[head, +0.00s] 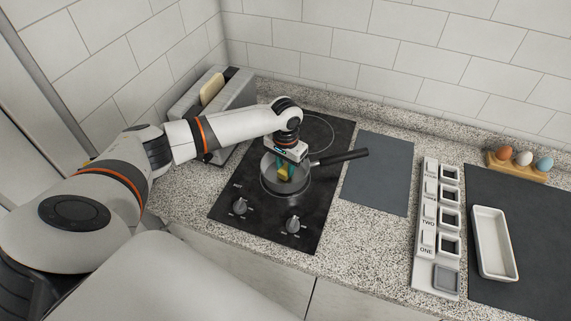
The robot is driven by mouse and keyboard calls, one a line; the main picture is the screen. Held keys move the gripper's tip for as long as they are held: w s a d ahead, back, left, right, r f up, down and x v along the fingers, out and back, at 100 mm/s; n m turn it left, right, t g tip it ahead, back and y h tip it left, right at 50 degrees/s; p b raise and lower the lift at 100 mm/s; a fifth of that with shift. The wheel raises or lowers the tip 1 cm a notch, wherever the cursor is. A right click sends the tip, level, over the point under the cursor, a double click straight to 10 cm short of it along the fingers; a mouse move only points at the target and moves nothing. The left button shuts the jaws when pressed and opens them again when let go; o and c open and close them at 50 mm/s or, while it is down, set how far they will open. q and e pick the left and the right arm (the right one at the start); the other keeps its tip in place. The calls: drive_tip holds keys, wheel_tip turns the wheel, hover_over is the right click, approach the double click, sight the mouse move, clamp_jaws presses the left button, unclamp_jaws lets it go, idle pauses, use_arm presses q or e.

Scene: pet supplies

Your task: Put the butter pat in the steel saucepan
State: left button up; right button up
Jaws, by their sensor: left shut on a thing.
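The steel saucepan (266,180) stands on the black cooktop, its dark handle (343,157) pointing right. My left gripper (286,167) reaches down over the saucepan from above. It is shut on the yellow butter pat (283,174), which shows at the fingertips inside the pan's outline. I cannot tell whether the butter touches the pan's bottom. My right gripper is out of view.
The cooktop (235,222) has two knobs at its front. A toaster (240,95) with bread stands behind my left arm. Right are a grey mat (378,172), a labelled rack (426,240), a white dish (494,243) and eggs in a wooden holder (516,168).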

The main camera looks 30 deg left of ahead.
sight(285, 169)
use_arm(q)
drive_tip(key=shift+f, duration=0.1)
drive_tip(key=o, duration=1)
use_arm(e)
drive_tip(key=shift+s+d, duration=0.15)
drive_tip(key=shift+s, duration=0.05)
use_arm(q)
drive_tip(key=shift+o, duration=0.2)
wheel_tip(285, 169, up, 12)
drive_tip(key=b, duration=0.2)
drive_tip(key=shift+b, duration=0.4)
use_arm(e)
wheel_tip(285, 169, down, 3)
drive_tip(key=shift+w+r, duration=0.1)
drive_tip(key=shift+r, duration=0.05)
